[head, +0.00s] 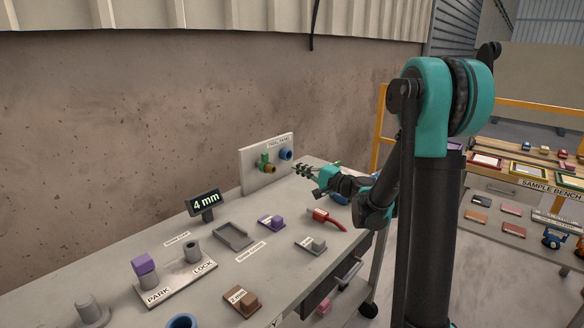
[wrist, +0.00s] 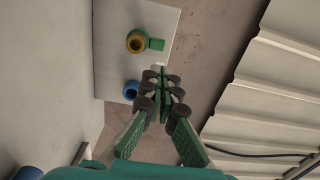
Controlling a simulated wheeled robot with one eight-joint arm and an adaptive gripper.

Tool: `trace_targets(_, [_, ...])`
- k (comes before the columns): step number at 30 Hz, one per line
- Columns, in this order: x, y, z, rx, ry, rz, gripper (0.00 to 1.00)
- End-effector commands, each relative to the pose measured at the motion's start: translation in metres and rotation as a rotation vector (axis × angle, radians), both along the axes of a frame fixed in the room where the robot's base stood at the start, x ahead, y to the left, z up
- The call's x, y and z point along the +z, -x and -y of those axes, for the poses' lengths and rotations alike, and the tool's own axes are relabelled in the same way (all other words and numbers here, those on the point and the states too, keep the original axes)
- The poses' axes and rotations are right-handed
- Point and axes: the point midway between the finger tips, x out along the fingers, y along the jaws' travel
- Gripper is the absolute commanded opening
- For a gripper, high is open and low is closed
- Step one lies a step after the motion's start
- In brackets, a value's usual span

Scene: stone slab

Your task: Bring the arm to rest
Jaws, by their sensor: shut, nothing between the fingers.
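My arm reaches out over the stone slab (head: 150,245) from the right in the head view. My gripper (head: 298,170) is at the slab's far end, in front of the upright pale panel (head: 262,150). Its green fingers are closed together with nothing between them, and the wrist view shows the closed fingers (wrist: 164,80) too. The panel carries a yellow ring with a green part (head: 265,164) and a blue ring (head: 286,154). In the wrist view the yellow ring (wrist: 136,42) and the blue ring (wrist: 131,89) are left of the fingers, apart from them.
On the slab are a display reading 4 mm (head: 205,203), a grey tray (head: 233,237), a red-handled tool (head: 328,219), a PARK/LOCK plate (head: 175,283) with a purple block, and several small blocks.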

Motion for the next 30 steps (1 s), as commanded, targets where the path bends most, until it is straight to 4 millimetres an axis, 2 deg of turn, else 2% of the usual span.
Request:
trace_targets(13, [-0.001,0.004,0.002,0.001,0.015,0.001,0.0])
trace_targets(17, [-0.011,0.018,0.006,0.004,0.129,0.006,0.0])
trace_targets(19, [-0.023,0.032,0.012,0.006,0.244,0.011,0.0])
trace_targets(23, [-0.051,0.066,0.035,0.012,0.508,0.015,0.0])
trace_targets(26, [-0.072,0.092,0.061,0.017,0.717,0.014,0.0])
trace_targets(30, [-0.098,0.127,0.106,0.023,0.994,0.006,0.0])
